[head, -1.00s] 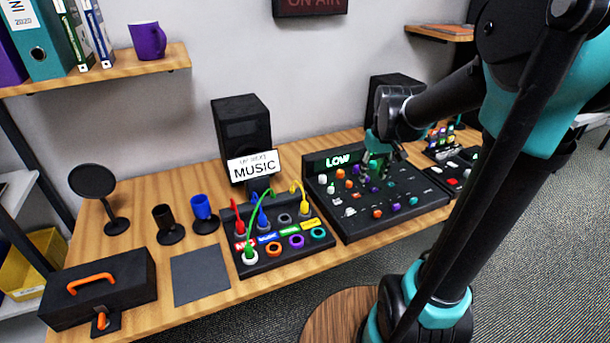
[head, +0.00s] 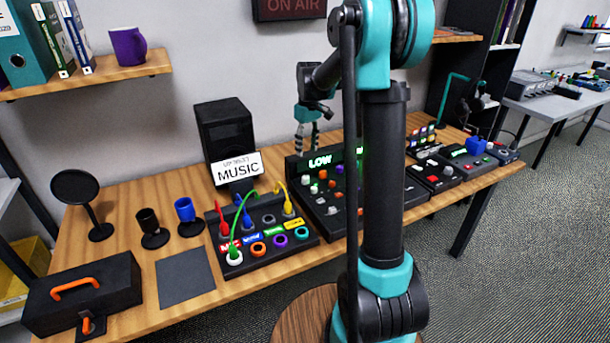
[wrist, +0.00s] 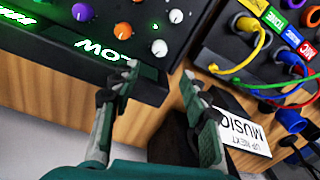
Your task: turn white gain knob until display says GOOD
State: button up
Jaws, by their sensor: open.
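The black mixer console (head: 311,204) carries several coloured knobs, and its green-lit display (head: 320,161) reads LOW. In the wrist view the display (wrist: 103,52) is upside down. A white knob (head: 314,189) shows near the console's left side; a white knob (wrist: 159,47) also shows close ahead of the fingertips in the wrist view. I cannot read which is labelled gain. My gripper (head: 307,147) is open and empty, pointing down behind the display. In the wrist view its fingers (wrist: 160,72) are apart, touching no knob.
A patch box (head: 262,262) with several coloured cables stands left of the console. A MUSIC sign (head: 238,168) and a black speaker (head: 222,135) stand behind it. My arm's upright link hides the console's right part. Smaller devices (head: 435,175) stand farther right.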

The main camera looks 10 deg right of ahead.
aim_at(306, 177)
notch_tip(306, 177, down, 12)
jog(key=shift+s+a+r, duration=0.1)
jog(key=shift+s+r, duration=0.05)
jog(key=shift+r, duration=0.05)
jog(key=shift+c, duration=0.6)
grip_shut()
